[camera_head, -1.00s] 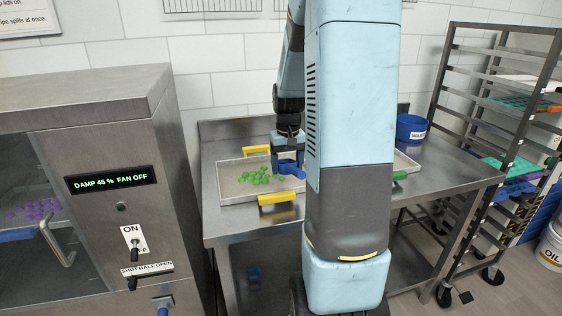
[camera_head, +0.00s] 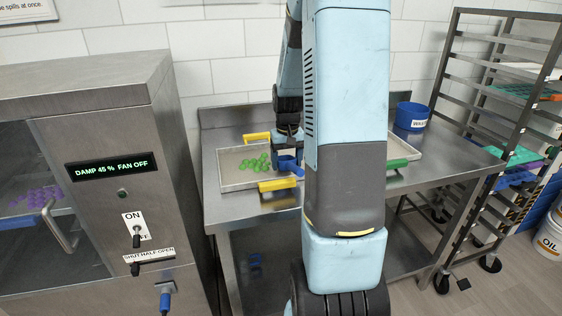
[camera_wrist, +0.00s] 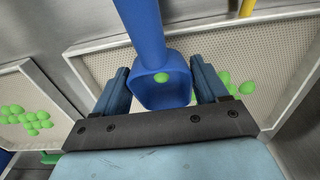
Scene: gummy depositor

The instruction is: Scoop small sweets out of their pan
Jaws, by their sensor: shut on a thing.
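My gripper (camera_wrist: 160,88) is shut on a blue scoop (camera_wrist: 150,35), whose bowl sits between the two fingers in the wrist view. One green sweet (camera_wrist: 161,77) shows in the bowl. The scoop also shows in the head view (camera_head: 288,164), at the right part of a shallow pale pan (camera_head: 228,180) with yellow handles. Green sweets (camera_head: 255,162) lie in this pan left of the scoop. A few sweets (camera_wrist: 246,87) lie beside the right finger in the wrist view. Whether the scoop touches the pan floor is unclear.
A second pan with a green handle (camera_head: 397,163) is partly hidden behind my arm; its sweets (camera_wrist: 25,118) show in the wrist view. A blue waste tub (camera_head: 411,116) stands on the steel table (camera_head: 245,217). A cabinet stands left, a tray rack (camera_head: 447,70) right.

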